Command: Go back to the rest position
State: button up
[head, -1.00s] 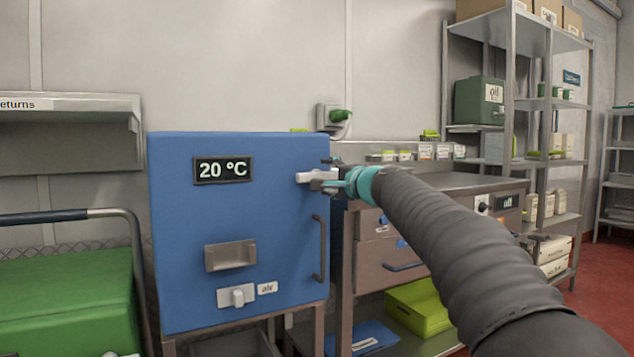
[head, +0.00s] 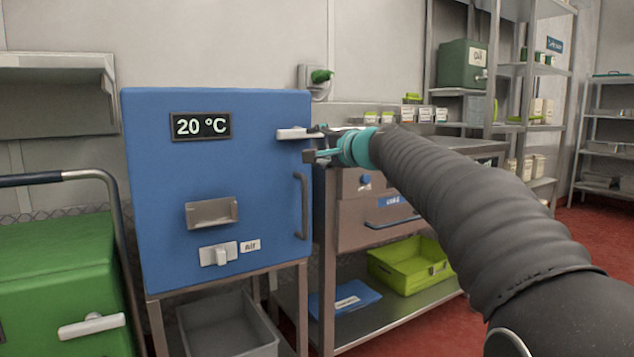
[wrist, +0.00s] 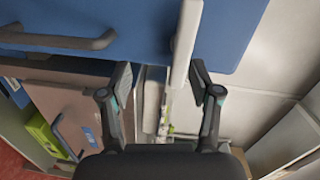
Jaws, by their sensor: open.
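My gripper (head: 316,143) is at the right edge of a blue cabinet (head: 160,180) with a "20 °C" display. In the wrist view my gripper (wrist: 161,88) has its two fingers spread apart and empty. A white lever handle (head: 296,133) on the upper right of the cabinet front is close to the fingertips. In the wrist view the white lever (wrist: 185,45) lies just ahead of the gap between the fingers; I cannot tell if it touches them. My arm (head: 460,190) reaches in from the lower right.
A steel bench (head: 345,115) with a drawer and a lime crate (head: 410,265) below stands right of the cabinet. A green container (head: 60,290) with a cart rail is at the left. A grey bin (head: 225,325) sits under the cabinet. Red floor (head: 590,225) is clear at right.

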notch_tip(320, 180, down, 10)
jog(key=s+n+g+h, duration=0.1)
jog(key=s+n+g, duration=0.1)
jog(key=g, duration=0.1)
jog(key=s+d+f+n+g+h+p, duration=0.25)
jog(key=s+d+f+n+g, duration=0.2)
jog(key=s+f, duration=0.65)
jog(key=s+d+f+n+g+h+p, duration=0.1)
jog(key=s+d+f+h, duration=0.1)
jog(key=s+d, duration=0.35)
jog(key=s+d+f+n+h+p, duration=0.1)
jog(key=s+d+f+h+p, duration=0.1)
jog(key=s, duration=0.7)
jog(key=s+d+f+n+g+h+p, duration=0.1)
jog(key=s+d+f, duration=0.25)
jog(key=s, duration=0.35)
jog(key=s+d+r+t+h+p, duration=0.1)
jog(key=s+d+r+p, duration=0.2)
jog(key=s, duration=0.6)
jog(key=shift+d+r+h+p, duration=0.35)
jog(key=shift+d+r+p, duration=0.05)
jog(key=shift+d+p, duration=0.25)
